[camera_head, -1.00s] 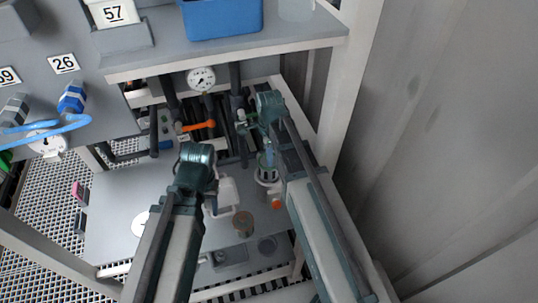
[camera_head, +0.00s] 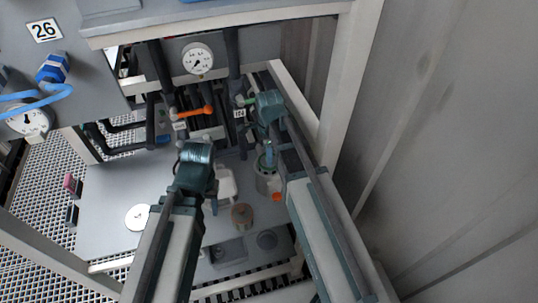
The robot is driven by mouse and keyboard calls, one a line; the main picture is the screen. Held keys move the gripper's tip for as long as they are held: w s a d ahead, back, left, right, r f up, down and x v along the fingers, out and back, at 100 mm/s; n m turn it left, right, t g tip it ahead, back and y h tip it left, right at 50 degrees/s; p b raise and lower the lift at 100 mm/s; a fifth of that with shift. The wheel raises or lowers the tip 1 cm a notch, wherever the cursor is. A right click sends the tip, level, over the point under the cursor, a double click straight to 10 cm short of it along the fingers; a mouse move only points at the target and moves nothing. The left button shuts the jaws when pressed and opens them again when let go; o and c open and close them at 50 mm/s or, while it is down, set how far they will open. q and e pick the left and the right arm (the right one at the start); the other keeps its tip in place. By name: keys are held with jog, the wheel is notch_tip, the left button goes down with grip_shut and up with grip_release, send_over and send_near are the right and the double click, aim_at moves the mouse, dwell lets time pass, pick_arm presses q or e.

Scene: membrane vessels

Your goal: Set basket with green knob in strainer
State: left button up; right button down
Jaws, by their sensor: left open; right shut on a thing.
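My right gripper (camera_head: 267,157) points down at the middle right, shut on the basket with the green knob (camera_head: 268,148). The basket is mostly hidden by my gripper. The strainer (camera_head: 267,184), a pale round vessel with an orange part on its right side, stands directly below. I cannot tell whether the basket is inside it or just above it. My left gripper (camera_head: 213,191) is open, partly hidden behind my own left wrist, beside a white container (camera_head: 226,182).
A brown round piece (camera_head: 241,214) and a dark round piece (camera_head: 266,240) lie on the grey table (camera_head: 110,200), with a white disc (camera_head: 138,217) at left. Pipes with an orange-handled valve (camera_head: 195,111) and a gauge (camera_head: 198,59) stand behind. A post and wall close off the right.

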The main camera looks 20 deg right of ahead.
aim_at(269, 168)
jog(key=shift+f+b, duration=3.15)
jog(key=shift+f, duration=0.2)
jog(key=shift+f, duration=0.15)
jog(key=c, duration=0.6)
grip_release()
jog(key=shift+o, duration=0.3)
notch_tip(269, 168, up, 14)
jog(key=p, duration=1.3)
jog(key=shift+p, duration=0.3)
jog(key=shift+f, duration=0.1)
